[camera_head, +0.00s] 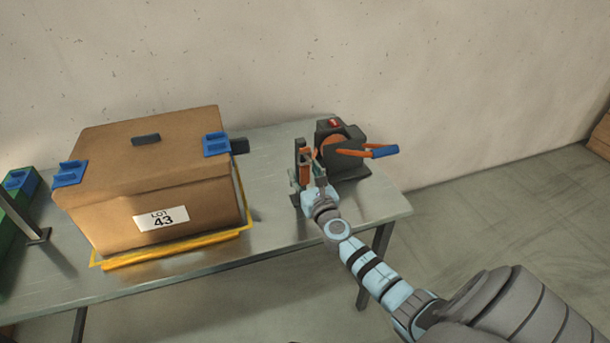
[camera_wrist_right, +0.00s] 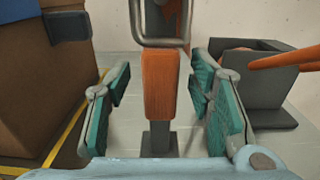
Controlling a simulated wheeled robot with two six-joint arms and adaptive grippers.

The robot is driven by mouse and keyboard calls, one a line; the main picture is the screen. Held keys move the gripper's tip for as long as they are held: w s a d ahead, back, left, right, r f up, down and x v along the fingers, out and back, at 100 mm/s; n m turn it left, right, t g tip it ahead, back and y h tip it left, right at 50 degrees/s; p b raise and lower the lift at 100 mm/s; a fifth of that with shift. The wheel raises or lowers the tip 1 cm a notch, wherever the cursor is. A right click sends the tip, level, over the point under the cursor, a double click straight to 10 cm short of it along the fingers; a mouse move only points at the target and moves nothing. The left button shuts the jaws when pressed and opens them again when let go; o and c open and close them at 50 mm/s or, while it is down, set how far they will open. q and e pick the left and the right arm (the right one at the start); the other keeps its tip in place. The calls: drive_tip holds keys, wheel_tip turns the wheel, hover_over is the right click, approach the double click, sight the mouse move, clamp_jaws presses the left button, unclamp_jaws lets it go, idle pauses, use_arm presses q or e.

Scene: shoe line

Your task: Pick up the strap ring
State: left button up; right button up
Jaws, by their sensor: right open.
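The strap ring, a grey metal loop (camera_wrist_right: 159,43), shows at the top of the right wrist view, partly cut off by the frame's edge. My right gripper (camera_head: 311,172) is open. In the right wrist view its teal finger pads (camera_wrist_right: 161,95) stand left and right of the orange piece, with gaps on both sides. My left gripper is not in view.
A dark machine (camera_head: 343,150) with an orange lever and blue handle (camera_head: 384,151) stands just right of the gripper. A brown box (camera_head: 150,185) labelled LOT 43 sits left, within a yellow frame (camera_head: 180,252). The grey table (camera_head: 270,190) is clear between them.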

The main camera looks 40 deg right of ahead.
drive_tip(key=shift+w, duration=0.15)
clamp_jaws()
